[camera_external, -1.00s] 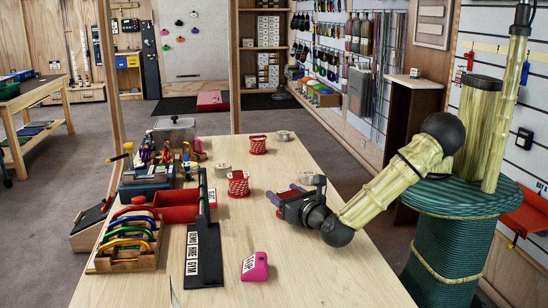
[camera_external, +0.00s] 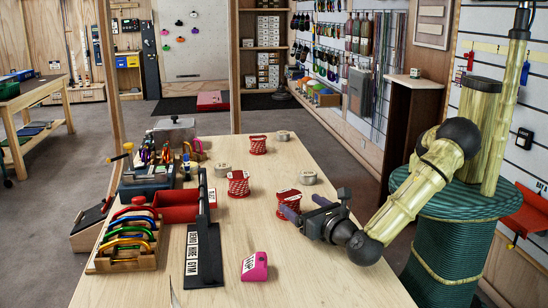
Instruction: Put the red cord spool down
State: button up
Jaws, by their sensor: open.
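A red cord spool (camera_external: 288,197) stands upright on the wooden table (camera_external: 340,275), just beyond my gripper's tips. My gripper (camera_external: 303,208) is low over the table to the right of and nearer than the spool, with its purple fingers apart and nothing held between them. One finger overlaps the spool's lower part in the picture; I cannot tell whether they touch. Two more red cord spools stand on the table, one to the left (camera_external: 238,184) and one farther back (camera_external: 257,145).
Tape rolls lie behind the spool (camera_external: 307,178) and farther back (camera_external: 282,136). A pink block (camera_external: 254,267) sits at the front. A red bin (camera_external: 178,207), a black sign stand (camera_external: 204,258) and a rack of colored carabiners (camera_external: 128,240) fill the left side. The table's front right is clear.

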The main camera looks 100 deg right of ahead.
jog(key=v, duration=0.3)
jog(key=shift+s+a, duration=0.1)
jog(key=shift+a, duration=0.25)
jog(key=shift+o, duration=0.4)
dwell(1.4)
jog(key=shift+r, duration=0.25)
notch_tip(320, 180, up, 9)
jog(key=n+t+y+p, duration=0.3)
jog(key=n+y+p, duration=0.1)
send_over(287, 197)
jog(key=shift+f, duration=0.85)
jog(key=d+r+n+y+p, duration=0.2)
jog(key=d+y+p, duration=0.15)
jog(key=d, duration=0.35)
jog(key=shift+t+y, duration=0.5)
jog(key=shift+y, duration=0.05)
jog(key=f, duration=0.3)
jog(key=s+f, duration=0.1)
jog(key=f, duration=0.1)
jog(key=shift+a, duration=0.25)
